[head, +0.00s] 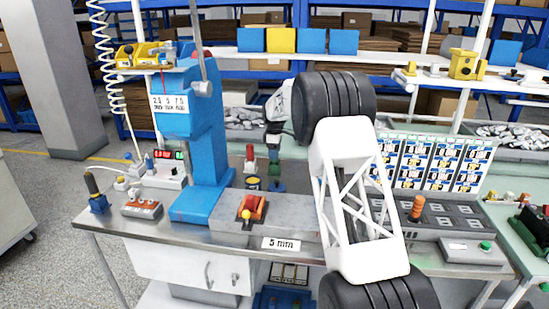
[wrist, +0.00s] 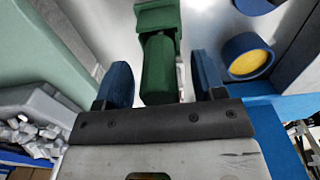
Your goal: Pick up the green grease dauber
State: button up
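The green grease dauber (wrist: 159,68) shows in the wrist view, with a long green body and a wider green block at its far end. My gripper (wrist: 161,78) is open, with one blue finger on each side of the green body. A narrow gap shows between the body and each finger, so the fingers appear not to press on it. In the head view, the dauber (head: 273,157) is a small dark green shape at the back of the bench, just below my gripper (head: 274,143). My arm hides the area to its right.
A red-topped piece (head: 249,153) stands just left of the dauber. A tall blue press (head: 205,130) stands farther left. A red switch (head: 252,207) sits at the front.

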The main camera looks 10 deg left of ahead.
jog(key=c, duration=1)
jog(key=shift+r, duration=0.1)
jog(key=shift+r, duration=4.9)
